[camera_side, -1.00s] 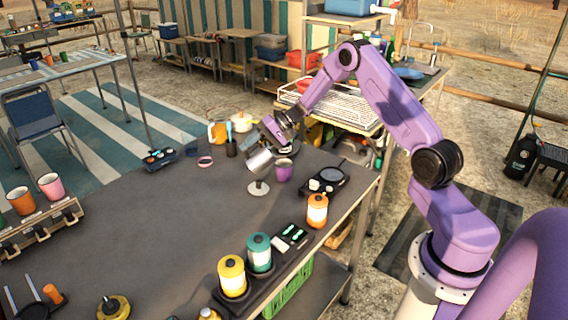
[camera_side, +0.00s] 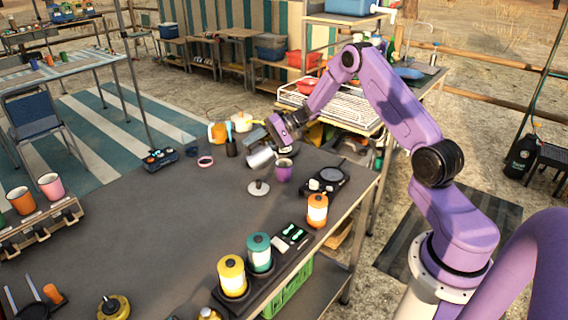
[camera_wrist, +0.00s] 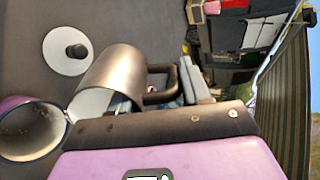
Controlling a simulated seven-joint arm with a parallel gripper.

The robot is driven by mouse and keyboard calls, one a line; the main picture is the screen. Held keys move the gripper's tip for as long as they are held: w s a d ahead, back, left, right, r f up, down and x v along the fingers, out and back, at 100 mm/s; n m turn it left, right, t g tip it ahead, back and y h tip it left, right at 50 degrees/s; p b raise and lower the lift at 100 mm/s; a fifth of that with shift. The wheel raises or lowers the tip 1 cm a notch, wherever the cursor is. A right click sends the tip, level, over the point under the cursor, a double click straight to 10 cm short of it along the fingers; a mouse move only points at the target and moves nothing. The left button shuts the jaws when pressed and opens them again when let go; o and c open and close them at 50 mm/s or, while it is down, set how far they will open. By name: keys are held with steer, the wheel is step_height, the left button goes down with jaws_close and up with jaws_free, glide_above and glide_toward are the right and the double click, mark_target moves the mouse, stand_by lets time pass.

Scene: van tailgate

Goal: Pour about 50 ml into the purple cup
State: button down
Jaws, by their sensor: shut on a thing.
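The purple cup (camera_side: 283,171) stands upright on the dark table. In the wrist view the cup (camera_wrist: 22,132) shows at the lower left with its opening visible. My gripper (camera_side: 272,140) is shut on the handle of a grey metal pitcher (camera_side: 260,157). The pitcher is tilted, and in the wrist view the pitcher (camera_wrist: 112,78) has its rim beside and slightly over the cup's rim. Its inside looks pale. I cannot see a stream of liquid, and the level in the cup is too unclear to tell.
A white round lid with a dark knob (camera_side: 259,187) lies just in front of the cup. A black device with a round plate (camera_side: 326,180) is to the right. An orange lantern (camera_side: 317,211) stands nearer. The table's middle left is clear.

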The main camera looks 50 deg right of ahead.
steer(key=shift+s+d+r, duration=0.15)
steer(key=shift+s+d, duration=0.25)
steer(key=shift+d, duration=0.1)
stand_by(0.4)
steer(key=shift+s+d+r+t+y, duration=0.1)
steer(key=shift+d+r+t+y, duration=0.35)
steer(key=shift+y, duration=0.35)
stand_by(0.4)
steer(key=shift+s+d+r+t+y, duration=0.25)
steer(key=shift+s+d+t+y, duration=0.1)
steer(key=shift+s+d+y, duration=0.25)
steer(key=shift+w+a+f+g+h, duration=0.35)
steer(key=shift+w+a+h, duration=0.05)
steer(key=shift+a+h, duration=0.2)
steer(key=shift+w+a+f+g+h, duration=0.35)
steer(key=shift+a+h, duration=0.1)
steer(key=shift+h, duration=0.15)
steer(key=shift+w+a+f+g+h, duration=0.35)
steer(key=shift+a+f+g+h, duration=0.2)
steer(key=shift+h, duration=0.45)
steer(key=shift+w+a+r+g+h, duration=0.1)
steer(key=shift+w+a+g+h, duration=0.15)
steer(key=shift+a+g+h, duration=0.35)
steer(key=shift+w+a+r+g+h, duration=0.15)
steer(key=shift+w+g+h, duration=0.15)
steer(key=shift+h, duration=0.5)
steer(key=shift+w+a+f+g+h, duration=0.4)
steer(key=shift+a+f+g+h, duration=0.05)
steer(key=shift+a+f+h, duration=0.3)
steer(key=shift+w+a, duration=0.1)
